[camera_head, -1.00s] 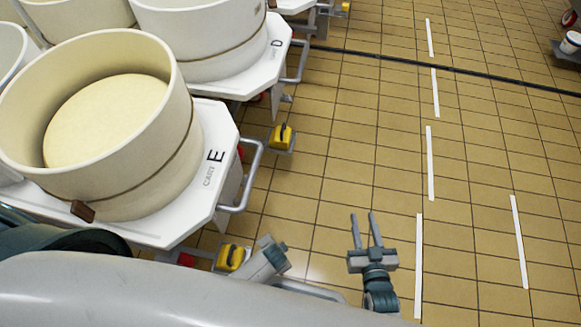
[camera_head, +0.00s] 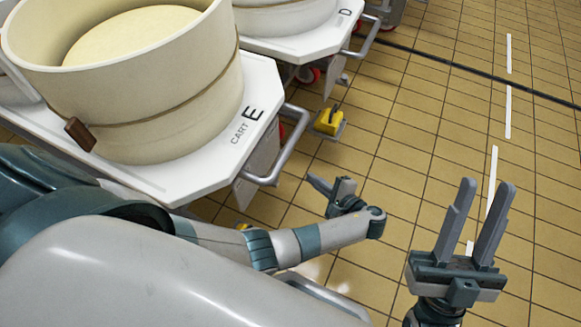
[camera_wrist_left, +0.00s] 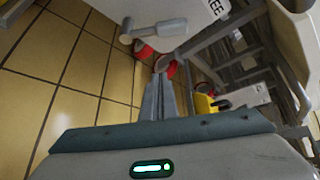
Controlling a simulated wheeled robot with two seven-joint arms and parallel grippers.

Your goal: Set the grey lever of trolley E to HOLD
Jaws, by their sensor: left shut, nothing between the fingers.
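Trolley E (camera_head: 205,178) has a white top marked CART E and carries a large cream vat (camera_head: 185,110). My left gripper (camera_head: 314,183) is shut and empty, low beside the trolley's right side and pointing back towards it. In the left wrist view its closed fingers (camera_wrist_left: 158,92) point at the trolley's underside. There a grey lever-like bar (camera_wrist_left: 158,30) with a thick grip lies beyond the fingertips, apart from them. I cannot read any HOLD mark. My right gripper (camera_head: 487,188) is open and empty over the floor at the right.
A grey tubular handle (camera_head: 290,150) sticks out from trolley E. A yellow block (camera_head: 328,121) with a black handle sits low near its far corner. Red wheels (camera_wrist_left: 165,65) show under it. Trolley D (camera_head: 325,42) stands close behind. The tiled floor to the right is clear.

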